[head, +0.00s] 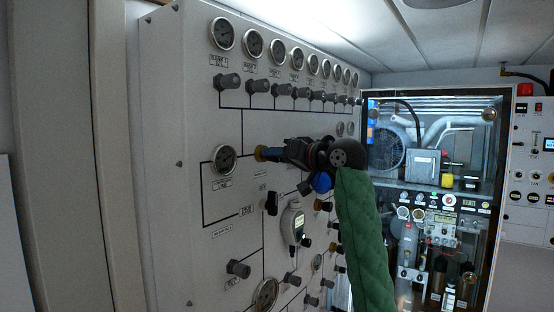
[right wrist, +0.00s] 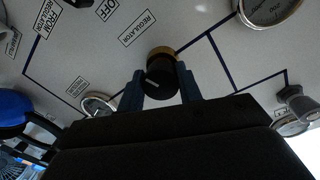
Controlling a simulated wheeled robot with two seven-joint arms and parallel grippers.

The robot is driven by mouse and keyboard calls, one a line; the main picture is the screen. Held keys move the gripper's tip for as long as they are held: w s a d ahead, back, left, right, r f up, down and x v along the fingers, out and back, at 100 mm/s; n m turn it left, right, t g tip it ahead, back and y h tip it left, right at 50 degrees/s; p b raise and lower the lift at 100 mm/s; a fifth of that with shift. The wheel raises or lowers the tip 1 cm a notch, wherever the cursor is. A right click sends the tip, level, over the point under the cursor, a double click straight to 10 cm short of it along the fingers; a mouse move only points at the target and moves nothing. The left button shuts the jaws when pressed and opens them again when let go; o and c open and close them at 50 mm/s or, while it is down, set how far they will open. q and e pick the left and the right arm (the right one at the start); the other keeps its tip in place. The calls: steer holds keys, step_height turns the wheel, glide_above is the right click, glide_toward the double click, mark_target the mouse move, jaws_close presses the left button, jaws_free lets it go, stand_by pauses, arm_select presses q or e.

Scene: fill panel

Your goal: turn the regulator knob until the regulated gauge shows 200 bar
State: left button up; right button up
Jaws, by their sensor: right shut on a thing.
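The regulator knob (right wrist: 160,78) is black with a brass collar and a pale mark on its face. A "REGULATOR" label (right wrist: 137,27) is beside it on the panel. My right gripper (right wrist: 161,90) is shut on the knob, one dark finger on each side. In the head view my right gripper (head: 278,152) reaches the panel from the right and covers most of the knob; the brass collar shows. A round gauge (head: 224,159) is just left of the knob; its needle and label are too small to read. I cannot tell which gauge is the regulated one. My left gripper is out of view.
The white panel (head: 185,130) has a row of gauges (head: 253,43) with grey knobs (head: 257,86) above my gripper. A white digital gauge (head: 293,223), a black handle (head: 271,203) and several more knobs are below. A glass-fronted cabinet (head: 430,185) stands at right.

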steer(key=m, duration=0.3)
steer(key=shift+r+m, duration=0.15)
steer(key=shift+m, duration=0.15)
steer(key=shift+d+m+g, duration=0.1)
steer(key=shift+m+g, duration=0.2)
steer(key=shift+m, duration=1.5)
steer(key=shift+r, duration=0.1)
steer(key=o, duration=0.9)
steer(key=shift+c, duration=0.2)
steer(key=shift+o, duration=0.6)
steer(key=shift+f, duration=0.2)
